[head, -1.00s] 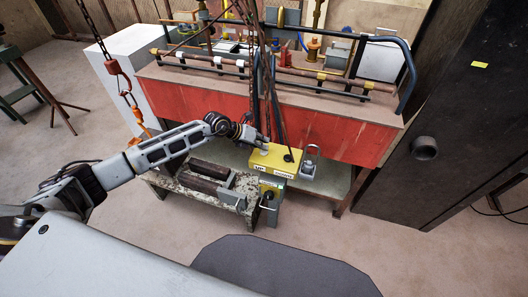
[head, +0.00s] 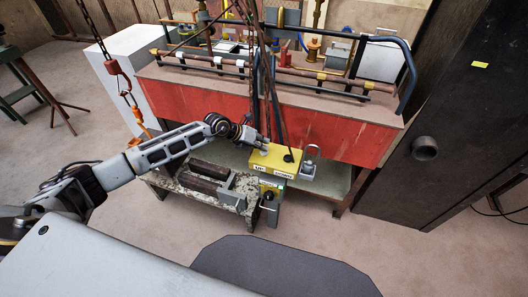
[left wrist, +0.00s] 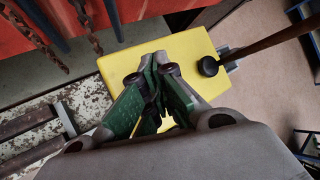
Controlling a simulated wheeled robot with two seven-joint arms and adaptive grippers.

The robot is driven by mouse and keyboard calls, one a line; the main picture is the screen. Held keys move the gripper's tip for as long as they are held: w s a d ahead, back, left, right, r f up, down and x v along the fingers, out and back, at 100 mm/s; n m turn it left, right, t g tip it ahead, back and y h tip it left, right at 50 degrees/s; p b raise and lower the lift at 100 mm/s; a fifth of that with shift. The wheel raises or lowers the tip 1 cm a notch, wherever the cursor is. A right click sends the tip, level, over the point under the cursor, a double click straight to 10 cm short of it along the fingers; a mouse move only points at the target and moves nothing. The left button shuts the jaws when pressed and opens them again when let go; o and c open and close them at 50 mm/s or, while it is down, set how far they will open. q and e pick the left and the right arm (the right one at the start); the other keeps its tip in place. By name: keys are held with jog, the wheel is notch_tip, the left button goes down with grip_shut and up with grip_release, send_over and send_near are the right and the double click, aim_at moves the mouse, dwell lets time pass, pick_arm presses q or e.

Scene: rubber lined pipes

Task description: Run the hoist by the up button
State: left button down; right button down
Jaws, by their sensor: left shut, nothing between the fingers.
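The yellow control box (head: 276,160) hangs or rests in the middle, in front of the red bench front.
The red bench (head: 215,95) with pipes stands behind. A speckled low stand (head: 205,200) with dark pipes is left of the box. Chains hang close by, and a red-orange hoist hook (head: 137,114) hangs left. A dark cabinet (head: 450,100) stands right. Floor is free in front right.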

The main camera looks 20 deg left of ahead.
pick_arm(q)
jog(key=shift+f, duration=0.1)
pick_arm(e)
jog(key=shift+s, duration=0.15)
pick_arm(q)
jog(key=shift+f, duration=0.25)
dwell(0.8)
jog(key=shift+r+p, duration=0.35)
jog(key=shift+r, duration=0.25)
jog(key=shift+r+p, duration=0.3)
jog(key=shift+r, duration=0.1)
pick_arm(e)
jog(key=shift+s+r, duration=0.6)
jog(key=shift+s, duration=0.3)
jog(key=shift+w, duration=0.1)
